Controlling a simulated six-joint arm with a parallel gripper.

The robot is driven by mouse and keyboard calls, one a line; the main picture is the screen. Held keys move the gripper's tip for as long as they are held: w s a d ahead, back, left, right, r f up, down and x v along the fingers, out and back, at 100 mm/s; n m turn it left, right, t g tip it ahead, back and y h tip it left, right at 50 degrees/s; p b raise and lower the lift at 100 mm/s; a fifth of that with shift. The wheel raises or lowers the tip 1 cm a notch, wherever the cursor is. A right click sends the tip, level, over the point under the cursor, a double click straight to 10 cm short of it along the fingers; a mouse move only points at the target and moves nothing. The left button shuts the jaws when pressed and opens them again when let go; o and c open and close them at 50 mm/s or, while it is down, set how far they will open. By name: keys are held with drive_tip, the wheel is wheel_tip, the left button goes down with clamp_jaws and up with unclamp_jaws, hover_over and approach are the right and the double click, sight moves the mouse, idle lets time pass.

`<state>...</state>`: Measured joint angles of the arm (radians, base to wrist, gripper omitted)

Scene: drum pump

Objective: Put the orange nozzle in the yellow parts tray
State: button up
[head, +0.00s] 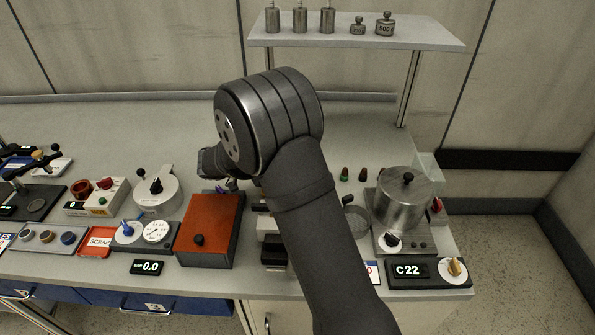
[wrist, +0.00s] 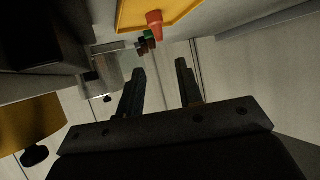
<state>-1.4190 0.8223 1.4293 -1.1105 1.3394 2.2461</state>
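My gripper (wrist: 160,66) is open, with its two dark fingers apart and nothing seen between them. The orange nozzle (wrist: 154,22) is a small tapered piece at the top of the wrist view, beyond the fingertips and apart from them. It overlaps the edge of the yellow parts tray (wrist: 188,14), which is cut off by the frame. I cannot tell whether the nozzle is in the tray or in front of it.
Small dark green and red pieces (wrist: 143,45) stand near the nozzle. A steel pot (head: 404,200) stands at the right, under the end of a shelf (head: 350,35) holding weights. An orange-red box (head: 209,228) with a black knob is left of my arm. The bench behind is clear.

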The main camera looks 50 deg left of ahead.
drive_tip(key=shift+v, duration=1.75)
drive_tip(key=shift+w, duration=0.1)
drive_tip(key=x, duration=1.2)
drive_tip(key=shift+w+f, duration=0.1)
drive_tip(key=shift+f, duration=0.2)
wheel_tip(320, 180, up, 3)
drive_tip(key=shift+r, duration=0.75)
